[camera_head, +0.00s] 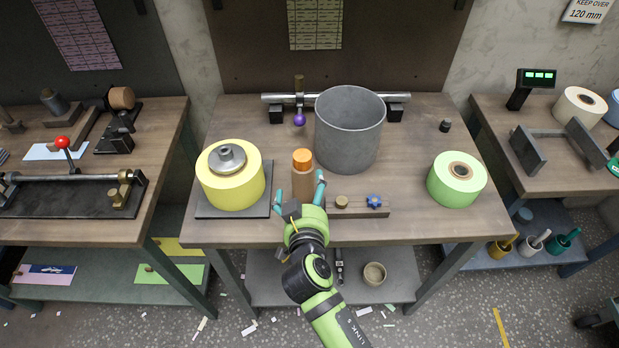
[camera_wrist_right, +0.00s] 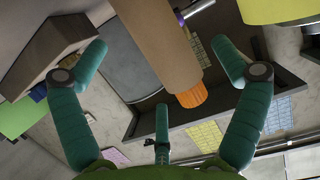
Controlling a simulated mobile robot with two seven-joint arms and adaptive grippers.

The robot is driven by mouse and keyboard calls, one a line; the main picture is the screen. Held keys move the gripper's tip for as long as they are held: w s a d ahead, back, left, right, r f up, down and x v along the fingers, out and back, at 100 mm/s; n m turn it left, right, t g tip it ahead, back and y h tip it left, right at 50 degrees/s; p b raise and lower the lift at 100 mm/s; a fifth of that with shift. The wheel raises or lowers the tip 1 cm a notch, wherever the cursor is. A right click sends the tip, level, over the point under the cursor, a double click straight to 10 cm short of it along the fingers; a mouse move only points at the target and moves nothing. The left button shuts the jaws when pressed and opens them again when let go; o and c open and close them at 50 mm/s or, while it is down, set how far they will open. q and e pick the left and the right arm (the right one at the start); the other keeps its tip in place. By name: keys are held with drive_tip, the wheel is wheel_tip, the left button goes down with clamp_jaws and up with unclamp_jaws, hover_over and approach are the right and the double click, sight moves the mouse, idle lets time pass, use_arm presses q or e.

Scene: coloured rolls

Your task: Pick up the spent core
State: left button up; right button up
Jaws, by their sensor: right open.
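A brown cardboard tube with an orange top (camera_head: 302,182) stands upright near the middle front of the central table; I take it to be the spent core. It also shows in the right wrist view as a brown tube (camera_wrist_right: 158,42) with an orange end. My right gripper (camera_head: 299,186) is open, its teal fingers spread on either side of the tube. In the right wrist view the fingers (camera_wrist_right: 157,48) show a gap on both sides of the tube, and I see no clear contact. My left gripper is not in view.
A large grey bin (camera_head: 348,140) stands just behind and right of the tube. A yellow roll (camera_head: 232,188) sits on a dark plate to the left. A green roll (camera_head: 456,180) is at the right. A low wooden block with knobs (camera_head: 358,211) lies right of the gripper.

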sight(308, 184)
drive_tip(key=shift+w+a+r, duration=0.1)
drive_tip(key=shift+w, duration=0.2)
drive_tip(key=p+x, duration=0.2)
drive_tip(key=x, duration=0.1)
drive_tip(key=shift+d+r, duration=0.2)
drive_tip(key=shift+d, duration=0.1)
drive_tip(key=shift+f+x, duration=0.2)
drive_tip(key=shift+x, duration=0.85)
drive_tip(key=shift+f, duration=0.1)
drive_tip(key=shift+c, duration=0.8)
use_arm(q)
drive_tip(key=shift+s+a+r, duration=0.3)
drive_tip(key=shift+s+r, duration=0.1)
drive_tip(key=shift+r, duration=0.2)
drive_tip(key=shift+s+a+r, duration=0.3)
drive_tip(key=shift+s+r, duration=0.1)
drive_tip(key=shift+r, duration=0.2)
use_arm(e)
drive_tip(key=c, duration=1.2)
